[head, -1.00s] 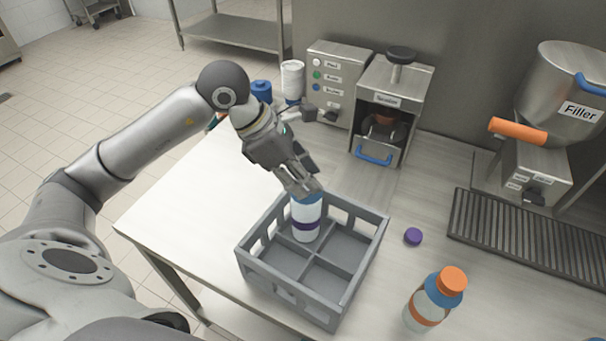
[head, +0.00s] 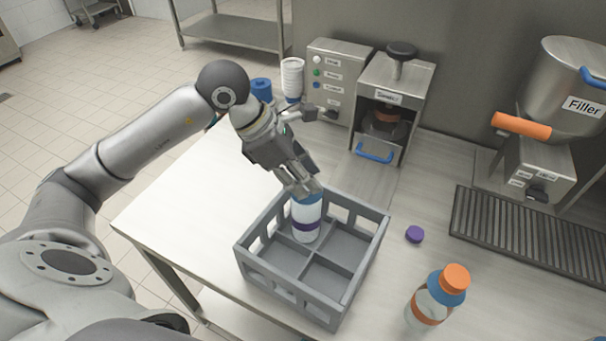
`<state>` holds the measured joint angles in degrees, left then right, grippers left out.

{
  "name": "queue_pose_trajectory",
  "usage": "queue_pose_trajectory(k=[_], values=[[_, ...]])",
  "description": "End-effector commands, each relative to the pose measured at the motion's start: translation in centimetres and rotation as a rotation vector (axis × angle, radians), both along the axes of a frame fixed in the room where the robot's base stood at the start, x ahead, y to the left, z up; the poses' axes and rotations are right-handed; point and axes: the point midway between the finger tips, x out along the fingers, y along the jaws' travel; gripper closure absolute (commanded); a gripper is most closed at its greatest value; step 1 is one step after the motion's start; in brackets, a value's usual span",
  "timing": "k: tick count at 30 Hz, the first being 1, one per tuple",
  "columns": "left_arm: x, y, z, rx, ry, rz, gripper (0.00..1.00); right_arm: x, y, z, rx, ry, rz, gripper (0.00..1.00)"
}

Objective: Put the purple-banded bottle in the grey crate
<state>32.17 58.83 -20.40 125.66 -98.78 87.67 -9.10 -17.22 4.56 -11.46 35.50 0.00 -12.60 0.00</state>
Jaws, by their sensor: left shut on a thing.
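The purple-banded bottle (head: 306,222) is white with a blue top and a purple band, and it is upright over the grey crate. The grey crate (head: 291,299) stands on the table and is divided into compartments. My left gripper (head: 306,190) is shut on the bottle's top from above. The bottle's lower part is inside the crate's outline, at the back near the divider. I cannot tell whether its base touches the crate floor. My right gripper is not in view.
An orange-banded bottle (head: 431,304) with an orange cap stands right of the crate. A purple cap (head: 414,234) lies on the table. The sealer (head: 389,105), a button box (head: 333,80) and the filler (head: 560,95) stand behind. A dark grate (head: 530,235) is at the right.

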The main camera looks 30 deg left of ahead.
Motion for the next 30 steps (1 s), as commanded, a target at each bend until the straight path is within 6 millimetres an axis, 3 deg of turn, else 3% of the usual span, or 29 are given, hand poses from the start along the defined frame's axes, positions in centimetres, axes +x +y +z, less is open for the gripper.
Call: queue_pose_trajectory(k=[2, 3, 8, 20, 30], values=[[0.1, 0.0, 0.0, -0.001, -0.004, 0.000, 1.00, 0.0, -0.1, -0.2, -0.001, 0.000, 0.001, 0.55], [0.1, 0.0, 0.1, -0.001, -0.004, 0.000, 0.63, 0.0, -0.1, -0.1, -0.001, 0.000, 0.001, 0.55], [0.0, 0.0, 0.0, -0.001, -0.002, 0.000, 0.43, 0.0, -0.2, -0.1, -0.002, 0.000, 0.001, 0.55], [-0.1, 0.3, 0.4, 0.001, 0.000, 0.000, 0.43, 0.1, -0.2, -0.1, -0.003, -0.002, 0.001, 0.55], [-1.8, 3.1, 6.2, 0.003, -0.005, 0.003, 0.43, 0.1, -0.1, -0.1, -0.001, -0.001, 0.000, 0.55]])
